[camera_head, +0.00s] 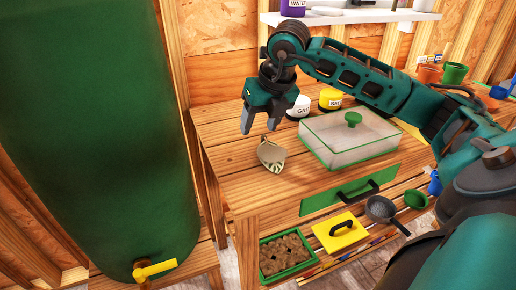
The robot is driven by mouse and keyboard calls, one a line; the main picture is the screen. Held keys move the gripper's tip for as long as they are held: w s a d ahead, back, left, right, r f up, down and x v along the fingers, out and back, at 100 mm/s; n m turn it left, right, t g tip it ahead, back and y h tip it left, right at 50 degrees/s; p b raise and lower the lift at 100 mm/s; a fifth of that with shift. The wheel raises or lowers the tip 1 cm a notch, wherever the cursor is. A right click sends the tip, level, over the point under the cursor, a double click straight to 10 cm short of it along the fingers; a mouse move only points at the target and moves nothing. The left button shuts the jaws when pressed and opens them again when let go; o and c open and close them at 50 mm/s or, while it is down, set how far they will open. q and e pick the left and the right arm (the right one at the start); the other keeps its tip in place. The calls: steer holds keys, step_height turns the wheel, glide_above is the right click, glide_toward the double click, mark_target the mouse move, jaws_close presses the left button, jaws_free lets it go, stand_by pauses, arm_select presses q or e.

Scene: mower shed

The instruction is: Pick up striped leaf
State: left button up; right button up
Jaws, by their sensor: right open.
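The striped leaf (271,155) lies on the wooden bench top, near its left front part. It is pale grey-green, with darker stripes at its lower end. My right gripper (259,121) hangs just above and behind the leaf, pointing down. Its fingers are apart, with nothing seen between them. In this view a fingertip comes close to the leaf's upper end, but I cannot tell if they touch. My left gripper is out of view.
A clear box with a green knob (350,138) stands right of the leaf. White and yellow jars (330,99) stand behind. A green water barrel (95,130) fills the left. A drawer (350,189) is below. Bare bench (225,135) lies left of the leaf.

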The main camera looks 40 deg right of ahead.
steer(key=d+r+m+h, duration=0.1)
steer(key=d+h, duration=0.1)
steer(key=d, duration=0.2)
glide_above(265, 137)
steer(key=s+a, duration=0.1)
steer(key=s, duration=0.2)
steer(key=f, duration=0.5)
steer(key=shift+w, duration=0.2)
steer(key=x, duration=0.6)
steer(key=shift+w+d+f+b, duration=0.1)
steer(key=shift+w+f+b, duration=0.05)
steer(key=shift+w+b, duration=0.2)
jaws_close()
